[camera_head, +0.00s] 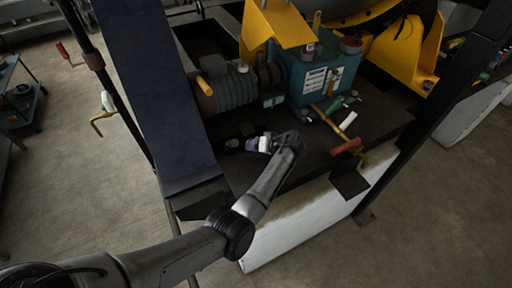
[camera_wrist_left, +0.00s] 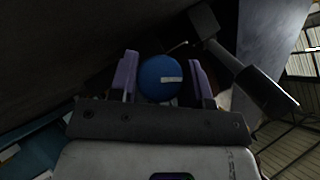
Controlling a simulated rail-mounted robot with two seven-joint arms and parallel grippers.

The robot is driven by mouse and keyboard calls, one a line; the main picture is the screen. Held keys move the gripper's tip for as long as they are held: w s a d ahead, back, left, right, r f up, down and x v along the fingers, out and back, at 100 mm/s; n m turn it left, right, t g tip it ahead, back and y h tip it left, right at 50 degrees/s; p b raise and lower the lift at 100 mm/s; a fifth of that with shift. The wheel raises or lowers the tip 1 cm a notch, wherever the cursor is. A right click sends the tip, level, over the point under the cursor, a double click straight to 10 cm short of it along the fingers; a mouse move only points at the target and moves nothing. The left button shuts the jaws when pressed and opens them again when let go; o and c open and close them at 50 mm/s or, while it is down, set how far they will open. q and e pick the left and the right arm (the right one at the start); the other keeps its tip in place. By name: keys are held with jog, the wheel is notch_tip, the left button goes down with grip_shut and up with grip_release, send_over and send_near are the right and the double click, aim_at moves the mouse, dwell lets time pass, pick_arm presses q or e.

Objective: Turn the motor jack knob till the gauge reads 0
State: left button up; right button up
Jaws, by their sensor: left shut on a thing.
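A blue round knob (camera_wrist_left: 160,82) with a small pale label sits between the two purple fingers of my left gripper (camera_wrist_left: 161,75) in the left wrist view. The fingers are shut on its sides. In the head view my left gripper (camera_head: 259,144) is low on the dark platform, just below the grey-green ribbed motor (camera_head: 237,88). The knob itself cannot be made out there. I cannot make out a gauge face or its reading in either view. My right gripper is not in view.
A teal gearbox (camera_head: 302,81) stands right of the motor, with yellow brackets (camera_head: 408,50) behind it. A red-handled lever (camera_head: 346,147) sticks out at the platform's front right. A dark blue sloping beam (camera_head: 150,90) rises left of my gripper. Open floor (camera_head: 90,190) lies left.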

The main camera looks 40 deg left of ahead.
pick_arm(q)
jog(key=shift+f, duration=0.1)
jog(key=o, duration=0.6)
jog(key=shift+o, duration=0.2)
jog(key=b+v, duration=0.4)
jog(key=v, duration=1)
